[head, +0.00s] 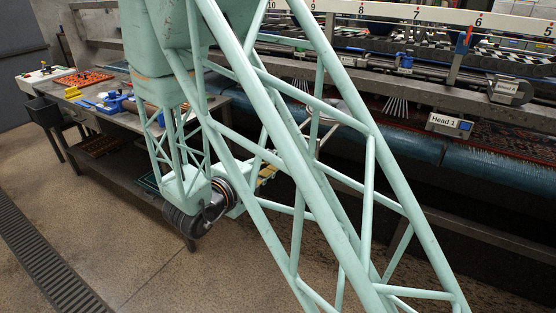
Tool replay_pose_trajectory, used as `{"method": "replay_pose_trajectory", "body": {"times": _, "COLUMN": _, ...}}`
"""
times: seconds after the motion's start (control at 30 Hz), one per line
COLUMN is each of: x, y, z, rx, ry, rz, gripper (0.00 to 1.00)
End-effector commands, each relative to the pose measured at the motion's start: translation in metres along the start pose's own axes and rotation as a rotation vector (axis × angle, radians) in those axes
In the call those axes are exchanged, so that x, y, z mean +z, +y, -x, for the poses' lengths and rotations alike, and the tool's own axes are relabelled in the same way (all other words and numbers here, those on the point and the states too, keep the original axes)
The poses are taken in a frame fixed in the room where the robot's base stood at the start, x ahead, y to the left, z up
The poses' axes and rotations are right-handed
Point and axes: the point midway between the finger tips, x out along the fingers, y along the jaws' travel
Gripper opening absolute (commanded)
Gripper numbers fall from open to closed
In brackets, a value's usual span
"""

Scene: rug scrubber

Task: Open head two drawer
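My mint-green truss arm crosses the middle of the head view and hides much of what lies behind it. The wrist, with a dark coiled cable, hangs low at left centre. My gripper (266,175) seems to be the small dark and yellow part beyond the wrist, mostly behind the arm's bars; its fingers cannot be made out. A label reading "Head 1" (449,124) is on the machine at right. I see no "Head 2" label or drawer that I can make out; that area may be behind the arm.
A metal workbench (150,122) at left holds an orange tray (84,78) and blue tools (112,101). A blue roller (400,142) runs along the machine. Speckled floor with a drain grate (45,260) is open at lower left.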

Motion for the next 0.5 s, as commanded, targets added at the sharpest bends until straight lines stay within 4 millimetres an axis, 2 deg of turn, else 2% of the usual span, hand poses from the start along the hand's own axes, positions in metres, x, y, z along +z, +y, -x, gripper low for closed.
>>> {"method": "replay_pose_trajectory", "body": {"times": 0.2, "x": 0.0, "y": 0.0, "z": 0.019, "rx": 0.0, "ry": -0.001, "rz": 0.001, "gripper": 0.19}}
{"method": "replay_pose_trajectory", "body": {"times": 0.5, "x": 0.0, "y": 0.001, "z": 0.03, "rx": 0.0, "ry": -0.001, "rz": 0.001, "gripper": 0.19}}
